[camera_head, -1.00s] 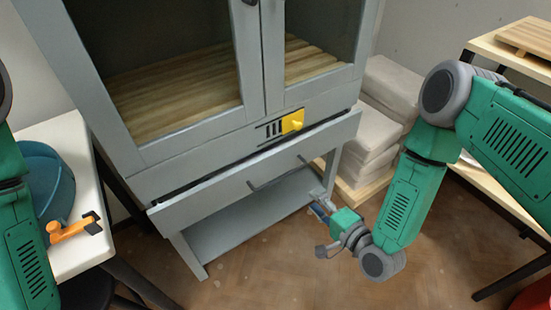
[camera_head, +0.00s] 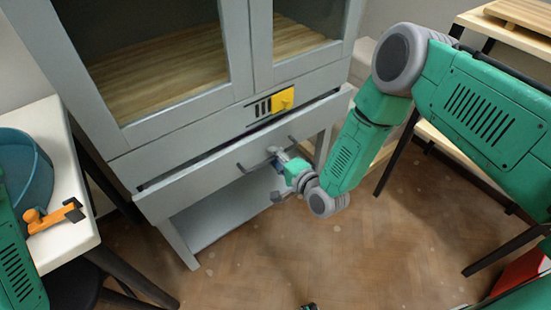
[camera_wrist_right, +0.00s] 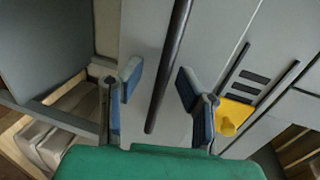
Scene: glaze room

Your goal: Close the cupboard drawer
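The grey cupboard's drawer (camera_head: 200,184) stands partly open, with a dark gap along its top edge. Its dark bar handle (camera_head: 241,168) is partly hidden by my right gripper (camera_head: 276,156) in the head view. In the right wrist view the handle (camera_wrist_right: 168,70) runs between the two blue-padded fingers of my right gripper (camera_wrist_right: 160,92). The fingers are apart, with space on both sides of the bar. I cannot tell how far the fingertips are from the drawer front.
A yellow latch (camera_head: 283,99) sits on the cupboard frame above the drawer. A white table (camera_head: 70,240) at left bears a blue bowl (camera_head: 28,170) and an orange tool (camera_head: 48,218). An open shelf (camera_head: 215,220) lies below the drawer. A wooden-topped table stands at right.

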